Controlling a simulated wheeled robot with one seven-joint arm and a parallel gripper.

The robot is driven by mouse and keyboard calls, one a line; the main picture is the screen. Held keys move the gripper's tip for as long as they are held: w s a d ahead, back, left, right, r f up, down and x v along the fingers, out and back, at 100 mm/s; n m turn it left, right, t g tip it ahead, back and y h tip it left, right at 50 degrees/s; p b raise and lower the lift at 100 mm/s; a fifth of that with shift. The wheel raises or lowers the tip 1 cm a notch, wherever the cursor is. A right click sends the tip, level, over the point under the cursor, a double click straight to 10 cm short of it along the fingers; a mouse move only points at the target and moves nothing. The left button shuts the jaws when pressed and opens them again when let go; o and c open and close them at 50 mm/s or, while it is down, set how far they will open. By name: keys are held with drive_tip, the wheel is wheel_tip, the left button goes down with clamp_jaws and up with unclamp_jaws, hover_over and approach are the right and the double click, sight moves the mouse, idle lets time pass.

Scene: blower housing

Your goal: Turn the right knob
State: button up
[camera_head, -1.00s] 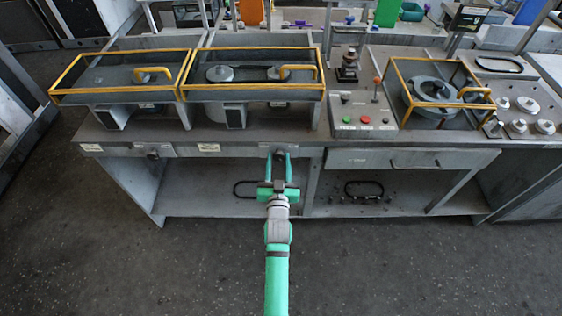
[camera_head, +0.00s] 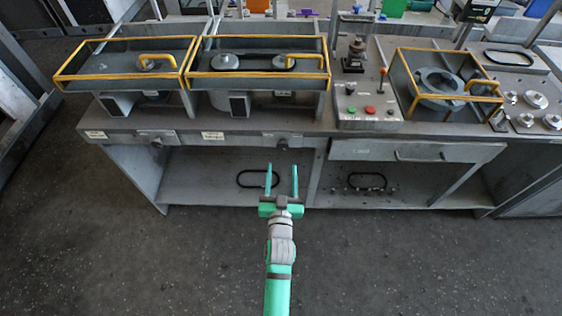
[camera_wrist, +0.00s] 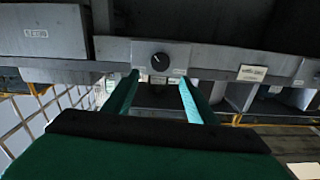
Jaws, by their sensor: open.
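The right knob (camera_head: 283,143) is a dark round knob on the front edge panel of the bench, under the middle caged tray. In the wrist view the knob (camera_wrist: 160,61) is black on a grey plate, with a light pointer mark slanting to the upper left. My gripper (camera_head: 281,168) has two green fingers, open and empty. The fingertips are in front of the knob and apart from it. In the wrist view the open fingers (camera_wrist: 158,78) lie on either side below the knob, roughly centred on it.
A second knob (camera_head: 157,142) sits further left on the same panel. A drawer (camera_head: 415,151) is right of the right knob. Yellow-railed trays (camera_head: 258,74) stand on the bench above. The floor (camera_head: 400,265) in front is clear.

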drive_tip(key=shift+s+d, duration=0.1)
drive_tip(key=shift+s, duration=0.75)
drive_tip(key=s+f+g, duration=0.1)
drive_tip(key=s+f, duration=0.2)
drive_tip(key=s, duration=1.7)
drive_tip(key=s+r, duration=0.3)
drive_tip(key=s, duration=0.5)
drive_tip(key=s+r+g, duration=0.1)
drive_tip(key=s+r, duration=0.2)
drive_tip(key=s, duration=0.5)
drive_tip(key=shift+d+n+g, duration=0.3)
drive_tip(key=shift+n, duration=0.1)
drive_tip(key=shift+f, duration=0.1)
